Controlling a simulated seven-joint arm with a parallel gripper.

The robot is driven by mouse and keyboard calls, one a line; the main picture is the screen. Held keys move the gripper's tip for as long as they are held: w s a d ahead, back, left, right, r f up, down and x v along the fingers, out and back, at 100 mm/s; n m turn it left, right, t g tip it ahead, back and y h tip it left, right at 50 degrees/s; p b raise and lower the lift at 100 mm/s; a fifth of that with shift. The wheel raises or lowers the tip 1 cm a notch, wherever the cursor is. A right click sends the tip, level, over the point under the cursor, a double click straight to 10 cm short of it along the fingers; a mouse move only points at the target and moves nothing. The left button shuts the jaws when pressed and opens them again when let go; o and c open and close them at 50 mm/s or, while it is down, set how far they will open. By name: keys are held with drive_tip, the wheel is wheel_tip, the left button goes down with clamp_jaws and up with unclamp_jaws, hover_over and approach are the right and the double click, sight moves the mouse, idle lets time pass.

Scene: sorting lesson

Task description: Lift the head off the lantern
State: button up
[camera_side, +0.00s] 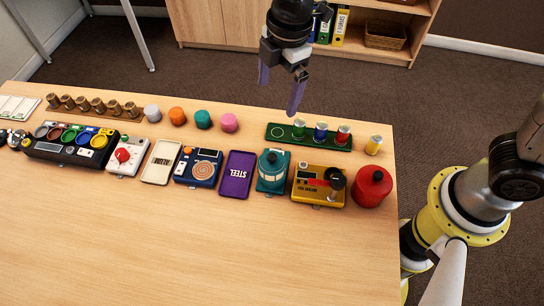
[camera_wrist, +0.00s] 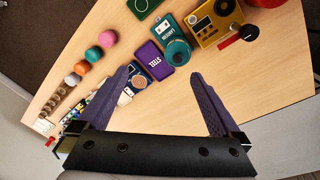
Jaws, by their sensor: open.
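The teal lantern (camera_side: 272,184) lies on the table between a purple plate and a yellow device. Its round head (camera_side: 271,161), teal with a pale band, rests on the base. In the wrist view the lantern base (camera_wrist: 165,28) and the head (camera_wrist: 178,52) show beyond the fingers, right of the purple plate. My gripper (camera_side: 281,92) is open and empty, high above the table's far edge. In the wrist view my gripper (camera_wrist: 158,76) has its two purple fingers wide apart, with nothing between them.
A green tray (camera_side: 338,144) with small cylinders stands behind. The table's front (camera_side: 200,250) is clear.

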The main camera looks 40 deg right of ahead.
drive_tip(key=n+g, duration=0.1)
hover_over(272, 156)
wheel_tip(272, 156, down, 6)
drive_tip(key=shift+h, duration=0.3)
drive_tip(key=f, duration=0.7)
drive_tip(key=shift+w+a+f, duration=0.15)
drive_tip(key=shift+a+f, duration=0.15)
drive_tip(key=shift+f, duration=0.1)
drive_tip(key=shift+d+f, duration=0.15)
drive_tip(key=shift+f, duration=1.2)
drive_tip(key=shift+d+f, duration=0.15)
drive_tip(key=shift+f, duration=1.2)
drive_tip(key=c, duration=1.2)
